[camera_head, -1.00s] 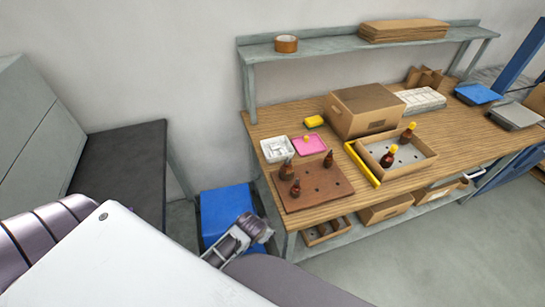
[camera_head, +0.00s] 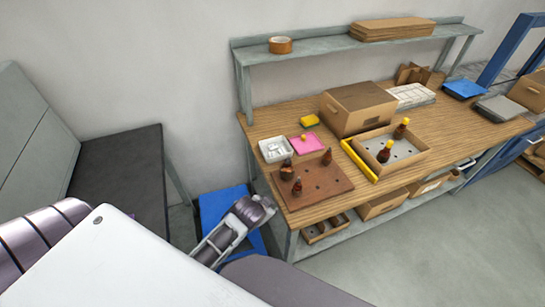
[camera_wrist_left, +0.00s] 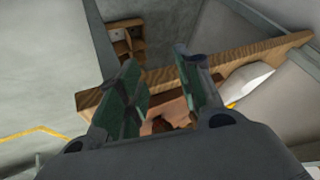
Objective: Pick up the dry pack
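I cannot pick out the dry pack for certain. A white tray (camera_head: 276,149) with small white pieces in it stands at the left end of the wooden workbench (camera_head: 425,135), beside a pink pad (camera_head: 307,144) with a small yellow-topped item. In the left wrist view, my left gripper (camera_wrist_left: 160,90) has its two dark green-padded fingers apart, with nothing visibly held. The bench edge (camera_wrist_left: 250,50) and part of a brown board show past the fingers. In the head view, an arm part of mine is left of the bench's front corner. My right gripper is not in view.
A brown board (camera_head: 322,187) with dark bottles lies at the bench's front left. A cardboard box (camera_head: 358,108) and a bottle tray (camera_head: 412,160) stand farther right. A shelf (camera_head: 345,47) spans the back. A blue bin (camera_head: 222,203) is on the floor left of the bench.

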